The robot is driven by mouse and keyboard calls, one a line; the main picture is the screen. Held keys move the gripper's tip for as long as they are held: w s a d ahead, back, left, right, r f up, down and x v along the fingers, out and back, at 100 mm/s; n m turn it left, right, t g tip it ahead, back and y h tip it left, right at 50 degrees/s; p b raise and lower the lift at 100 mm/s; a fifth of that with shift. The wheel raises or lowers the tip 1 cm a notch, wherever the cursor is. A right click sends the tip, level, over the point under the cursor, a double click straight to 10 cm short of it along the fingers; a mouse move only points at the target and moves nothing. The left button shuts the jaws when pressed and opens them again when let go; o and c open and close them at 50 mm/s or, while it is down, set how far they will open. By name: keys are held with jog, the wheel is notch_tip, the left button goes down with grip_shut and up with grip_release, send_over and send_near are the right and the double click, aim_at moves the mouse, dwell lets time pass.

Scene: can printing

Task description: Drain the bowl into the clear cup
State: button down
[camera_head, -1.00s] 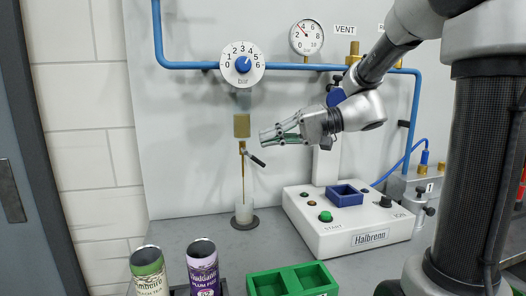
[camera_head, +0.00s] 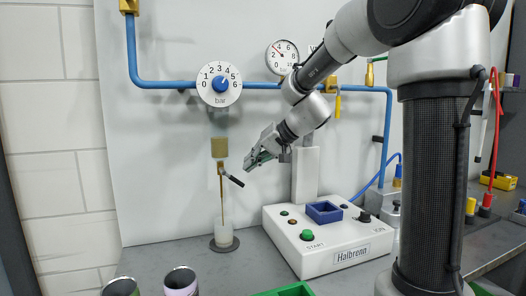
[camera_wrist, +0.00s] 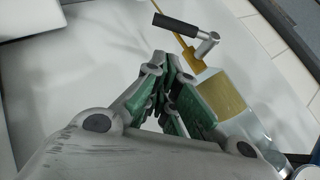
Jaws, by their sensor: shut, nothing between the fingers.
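The bowl (camera_head: 219,147) is a yellowish cylinder hanging below the regulator dial, and it also shows in the wrist view (camera_wrist: 222,93). Under it is a brass drain valve (camera_wrist: 191,58) with a black-handled lever (camera_head: 233,180) slanting down to the right; the handle shows at the top of the wrist view (camera_wrist: 175,22). A thin brown-gold line runs from the valve down into the clear cup (camera_head: 224,234), which stands on a dark round base. My gripper (camera_head: 250,164) is shut and empty, tilted down-left, just above and right of the handle, apart from it.
A white Halbrenn box (camera_head: 328,240) with buttons and a blue square holder (camera_head: 324,212) stands to the right. Two open cans (camera_head: 181,281) and a green tray (camera_head: 286,290) are at the front edge. Blue pipe and a dial (camera_head: 219,84) are on the wall above.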

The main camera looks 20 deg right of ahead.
aim_at(232, 177)
jog(key=shift+s+a+f, duration=0.2)
jog(key=shift+a+f, duration=0.25)
jog(key=shift+f, duration=0.05)
jog(key=shift+s+a+f, duration=0.2)
jog(key=shift+a+f, duration=0.25)
jog(key=shift+f, duration=0.05)
jog(key=shift+f+m+y, duration=0.3)
jog(key=shift+f+y, duration=0.25)
jog(key=shift+y, duration=0.15)
jog(key=f+m+y, duration=0.1)
jog(key=y, duration=0.1)
jog(key=a+f+m+t+y, duration=0.1)
jog(key=f+y, duration=0.1)
jog(key=shift+f+t+y, duration=0.15)
jog(key=shift+t+y, duration=0.15)
jog(key=shift+a+f, duration=0.3)
jog(key=shift+a, duration=0.1)
dwell(0.4)
